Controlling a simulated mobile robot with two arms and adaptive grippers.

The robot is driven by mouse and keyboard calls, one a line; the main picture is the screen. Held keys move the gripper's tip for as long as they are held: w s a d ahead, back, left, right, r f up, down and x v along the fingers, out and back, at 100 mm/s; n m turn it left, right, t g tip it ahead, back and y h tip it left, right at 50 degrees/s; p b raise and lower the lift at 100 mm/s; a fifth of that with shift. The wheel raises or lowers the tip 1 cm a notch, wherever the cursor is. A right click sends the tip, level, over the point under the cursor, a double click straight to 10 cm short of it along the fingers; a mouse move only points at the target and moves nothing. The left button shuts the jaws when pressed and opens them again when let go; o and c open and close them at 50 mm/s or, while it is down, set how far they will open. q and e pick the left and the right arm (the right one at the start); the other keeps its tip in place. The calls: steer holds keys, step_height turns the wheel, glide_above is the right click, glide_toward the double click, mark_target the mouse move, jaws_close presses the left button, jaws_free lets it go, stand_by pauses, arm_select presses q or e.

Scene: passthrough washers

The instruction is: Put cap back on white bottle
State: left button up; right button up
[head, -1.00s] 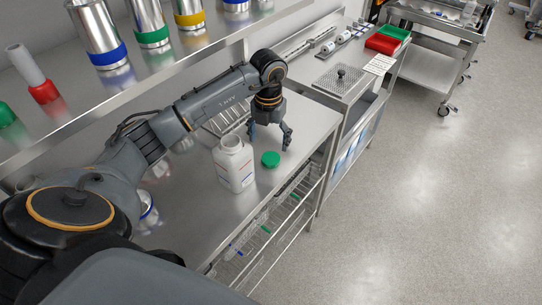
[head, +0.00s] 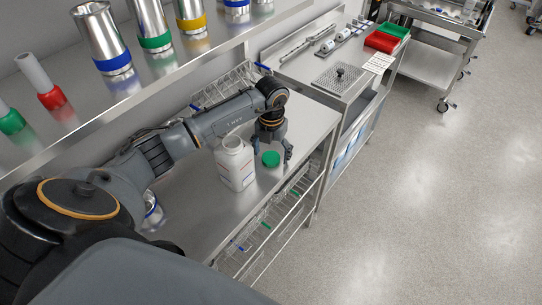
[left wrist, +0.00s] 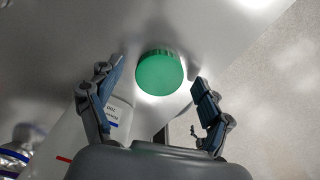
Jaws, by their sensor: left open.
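The white bottle (head: 235,165) stands upright and uncapped on the steel bench, its open mouth facing up. The green cap (head: 270,159) lies on the bench just right of the bottle. My left gripper (head: 272,156) is open and points down over the cap, with the bottle beside it. In the left wrist view the cap (left wrist: 160,73) lies ahead of and between the two spread fingers, touching neither as far as I can tell. The bottle (left wrist: 88,140) shows at lower left there, partly hidden behind the left finger. My right gripper is not in view.
A shelf (head: 120,90) with metal cylinders crosses above the bench at upper left. A wire rack (head: 225,85) stands behind my arm. The sink unit with a perforated plate (head: 340,80) adjoins the bench. Open floor lies to the right.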

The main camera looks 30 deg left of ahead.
mark_target(271, 156)
arm_select(q)
steer(key=c, duration=0.9)
steer(key=shift+r, duration=0.15)
steer(key=shift+r, duration=0.35)
step_height(271, 156, up, 9)
steer(key=b, duration=0.3)
